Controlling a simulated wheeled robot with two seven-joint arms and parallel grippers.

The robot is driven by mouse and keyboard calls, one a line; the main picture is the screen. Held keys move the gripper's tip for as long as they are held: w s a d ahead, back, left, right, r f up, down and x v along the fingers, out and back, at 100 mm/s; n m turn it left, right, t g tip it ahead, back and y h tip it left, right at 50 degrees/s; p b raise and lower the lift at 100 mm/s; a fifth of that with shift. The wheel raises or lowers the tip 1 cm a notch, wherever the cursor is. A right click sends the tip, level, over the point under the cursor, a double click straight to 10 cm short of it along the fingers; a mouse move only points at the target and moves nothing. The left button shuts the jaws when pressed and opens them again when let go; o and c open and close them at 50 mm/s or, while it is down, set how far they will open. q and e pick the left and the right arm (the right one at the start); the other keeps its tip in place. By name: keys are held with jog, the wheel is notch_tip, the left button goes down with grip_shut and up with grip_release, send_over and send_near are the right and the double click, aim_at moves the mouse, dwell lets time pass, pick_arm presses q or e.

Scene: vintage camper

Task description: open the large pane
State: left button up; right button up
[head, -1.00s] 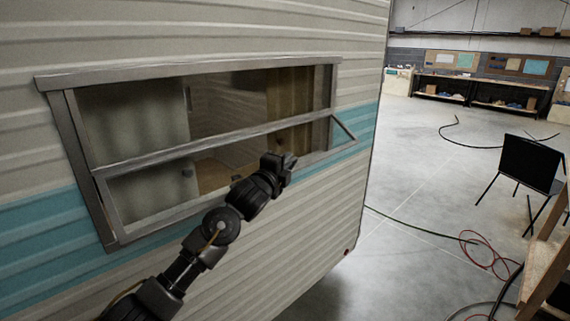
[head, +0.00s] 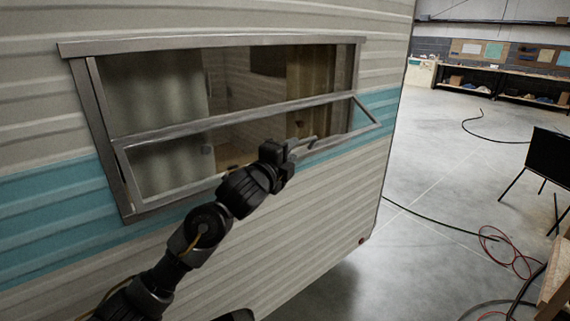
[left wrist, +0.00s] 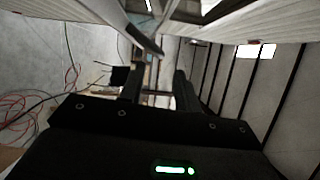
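The camper window has a grey metal frame (head: 95,110). Its lower pane is hinged along the crossbar and tilted outward at the bottom; its slanting side rail (head: 368,111) stands clear of the wall at the right. The upper glass (head: 235,85) sits flat in the frame. My left gripper (head: 303,149) is at the pane's bottom rail, right of its middle, and hides part of it. In the left wrist view its fingers (left wrist: 158,90) are apart with nothing between them. A grey metal rail (left wrist: 145,35) passes just beyond them. Contact cannot be told. My right gripper is out of view.
The camper's ribbed wall (head: 300,200) runs close beside my left arm. Cables (head: 510,250) lie on the concrete floor at the right, near a black folding chair (head: 548,160). Open floor (head: 440,150) lies between; workbenches (head: 500,90) stand far back.

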pick_arm(q)
jog(key=shift+v, duration=1.35)
